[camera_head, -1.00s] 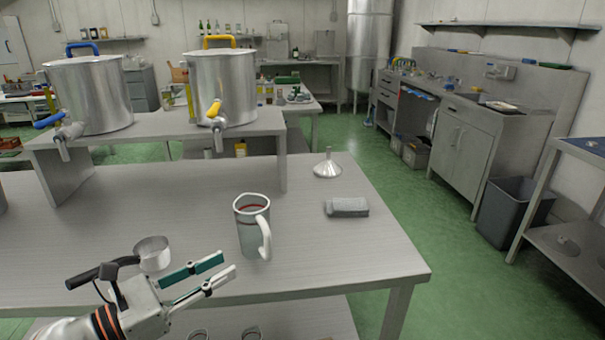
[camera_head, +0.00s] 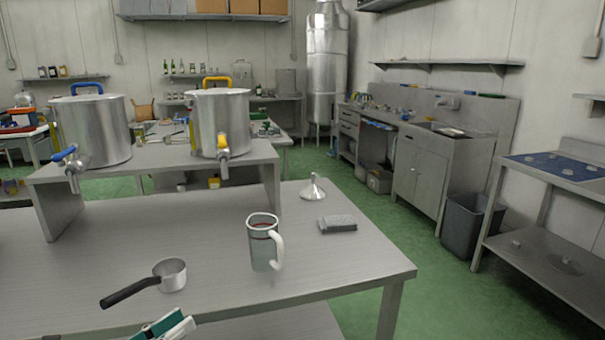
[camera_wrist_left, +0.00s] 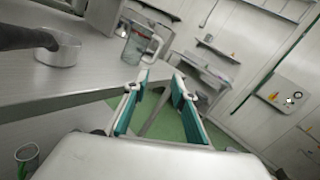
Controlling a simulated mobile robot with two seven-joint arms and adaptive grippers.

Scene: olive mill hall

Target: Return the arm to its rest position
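My left gripper (camera_head: 168,328) shows only its fingertips at the bottom edge of the head view, in front of the table's front edge. In the left wrist view my left gripper (camera_wrist_left: 160,92) has its two green-padded fingers apart with nothing between them. A small metal pan with a black handle (camera_head: 170,274) stands on the steel table (camera_head: 200,240), just beyond the fingertips. A clear jug with a white handle (camera_head: 263,246) stands upright on the table to its right. The pan (camera_wrist_left: 58,52) and jug (camera_wrist_left: 136,46) also show in the left wrist view. My right gripper is not in view.
Two steel drums with taps, one blue-handled (camera_head: 95,130) and one yellow-handled (camera_head: 221,118), stand on a raised shelf (camera_head: 150,157). A funnel (camera_head: 313,187) and a grey block (camera_head: 337,224) lie at the table's right. Green floor (camera_head: 425,285) is open beyond it.

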